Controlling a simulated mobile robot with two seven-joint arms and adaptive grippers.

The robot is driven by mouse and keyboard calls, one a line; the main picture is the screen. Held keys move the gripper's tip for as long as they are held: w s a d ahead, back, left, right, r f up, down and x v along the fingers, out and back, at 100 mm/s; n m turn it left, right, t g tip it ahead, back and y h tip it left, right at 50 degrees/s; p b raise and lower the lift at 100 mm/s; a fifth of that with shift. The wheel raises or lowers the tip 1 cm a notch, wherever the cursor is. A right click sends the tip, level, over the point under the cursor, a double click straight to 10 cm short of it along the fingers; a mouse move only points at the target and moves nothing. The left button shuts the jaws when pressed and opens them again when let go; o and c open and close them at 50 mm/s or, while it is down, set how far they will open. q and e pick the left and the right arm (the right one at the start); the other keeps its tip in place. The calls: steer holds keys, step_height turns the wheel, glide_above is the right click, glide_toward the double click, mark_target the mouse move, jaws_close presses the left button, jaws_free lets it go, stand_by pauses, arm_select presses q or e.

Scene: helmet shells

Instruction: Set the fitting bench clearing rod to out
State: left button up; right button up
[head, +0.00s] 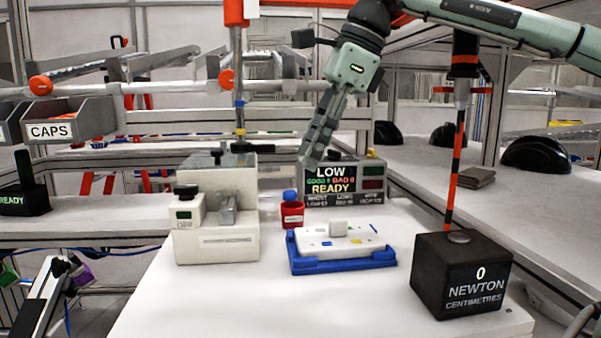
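The fitting bench (160,310) is the white table in front of me. A cream fixture (217,248) stands at its left, with a black knob and a small grey metal part (227,209) on it. I cannot tell for sure which part is the clearing rod.
A black NEWTON CENTIMETRES box (462,275) with a red-and-black upright stands at right. Dark helmet shells (536,155) lie on the right shelf. The front of the bench is clear.

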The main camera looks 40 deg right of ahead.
steer(key=v, duration=0.5)
steer(key=shift+r, duration=0.2)
steer(key=shift+s, duration=0.1)
